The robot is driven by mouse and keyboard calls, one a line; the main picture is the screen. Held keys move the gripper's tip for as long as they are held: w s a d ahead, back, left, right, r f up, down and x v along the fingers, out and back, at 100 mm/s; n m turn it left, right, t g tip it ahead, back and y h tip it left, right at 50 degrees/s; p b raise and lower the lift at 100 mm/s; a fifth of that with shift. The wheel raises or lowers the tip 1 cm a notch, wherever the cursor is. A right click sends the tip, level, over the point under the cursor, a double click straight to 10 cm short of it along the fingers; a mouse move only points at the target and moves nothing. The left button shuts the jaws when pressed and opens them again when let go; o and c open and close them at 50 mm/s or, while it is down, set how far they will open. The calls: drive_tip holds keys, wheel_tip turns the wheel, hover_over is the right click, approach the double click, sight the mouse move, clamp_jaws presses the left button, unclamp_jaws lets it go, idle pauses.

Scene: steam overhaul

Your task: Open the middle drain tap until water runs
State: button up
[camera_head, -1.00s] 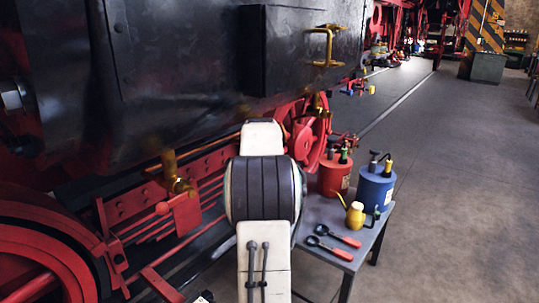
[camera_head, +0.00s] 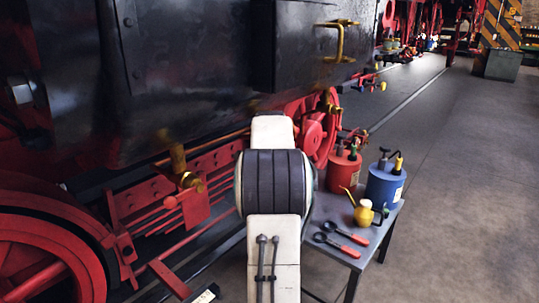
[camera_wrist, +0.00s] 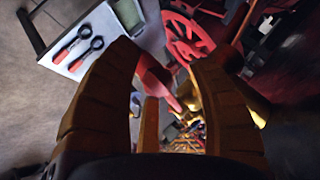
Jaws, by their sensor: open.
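A brass drain tap (camera_head: 185,172) hangs under the black boiler side at the left of the head view. Another brass tap (camera_head: 331,103) shows farther back, right of my arm. No tap between these two shows in the head view, where my arm covers the space. In the wrist view my gripper (camera_wrist: 168,58) has its two brown fingers spread wide. A red lever-like part (camera_wrist: 154,76) and a brass part (camera_wrist: 196,98) show in the gap between the fingers. I cannot tell whether they touch a finger. No running water is visible.
A grey table at the right holds a red can (camera_head: 343,169), a blue can (camera_head: 384,186), a yellow oil can (camera_head: 364,214) and two red-handled tools (camera_head: 342,244). Red wheels and rods line the left. A brass handle (camera_head: 339,42) juts out above. The floor at right is clear.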

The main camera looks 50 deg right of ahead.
drive_tip(key=v, duration=1.2)
drive_tip(key=shift+o, duration=0.2)
